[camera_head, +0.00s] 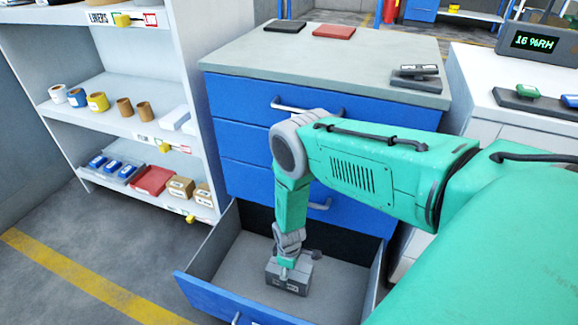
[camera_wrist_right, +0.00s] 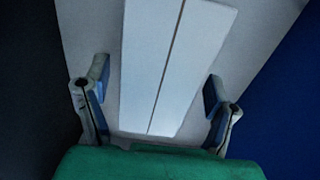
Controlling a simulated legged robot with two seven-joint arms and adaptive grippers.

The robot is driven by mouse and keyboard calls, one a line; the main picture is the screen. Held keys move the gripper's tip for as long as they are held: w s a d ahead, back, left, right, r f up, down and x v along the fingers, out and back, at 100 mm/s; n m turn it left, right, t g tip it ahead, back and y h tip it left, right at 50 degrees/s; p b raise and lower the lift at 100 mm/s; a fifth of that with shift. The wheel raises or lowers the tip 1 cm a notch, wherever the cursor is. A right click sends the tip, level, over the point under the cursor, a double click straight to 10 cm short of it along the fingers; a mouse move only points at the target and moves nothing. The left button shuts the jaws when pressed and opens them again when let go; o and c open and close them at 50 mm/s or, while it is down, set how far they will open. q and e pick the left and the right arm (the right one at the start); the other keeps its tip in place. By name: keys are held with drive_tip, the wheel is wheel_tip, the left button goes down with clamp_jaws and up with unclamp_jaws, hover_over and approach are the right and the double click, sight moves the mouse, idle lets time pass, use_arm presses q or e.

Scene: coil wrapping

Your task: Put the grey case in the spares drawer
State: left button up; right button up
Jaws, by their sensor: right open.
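The bottom drawer (camera_head: 330,287) of the blue cabinet is pulled open. The grey case (camera_head: 290,281) is inside it, apparently on the drawer floor towards the front; its underside is hidden. My right gripper (camera_head: 289,262) reaches down into the drawer, right above the case. In the right wrist view the case (camera_wrist_right: 165,55) shows as a pale block with a long seam, between the two open fingers of the right gripper (camera_wrist_right: 156,80). Gaps show between the fingers and the case's sides. My left gripper is in no view.
A shelf unit (camera_head: 125,125) with rolls and boxes stands left. The worktop (camera_head: 340,62) carries several flat items.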

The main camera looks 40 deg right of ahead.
wheel_tip(320, 180, up, 10)
drive_tip(key=p, duration=0.4)
drive_tip(key=shift+r, duration=0.1)
drive_tip(key=s+a+r+m, duration=0.2)
drive_tip(key=s+a+r, duration=0.1)
drive_tip(key=s+r, duration=0.5)
drive_tip(key=s+a+r+m, duration=0.3)
drive_tip(key=s+r, duration=0.5)
drive_tip(key=s, duration=0.5)
drive_tip(key=shift+a+t, duration=0.3)
drive_tip(key=shift+a, duration=0.35)
drive_tip(key=shift+p, duration=0.3)
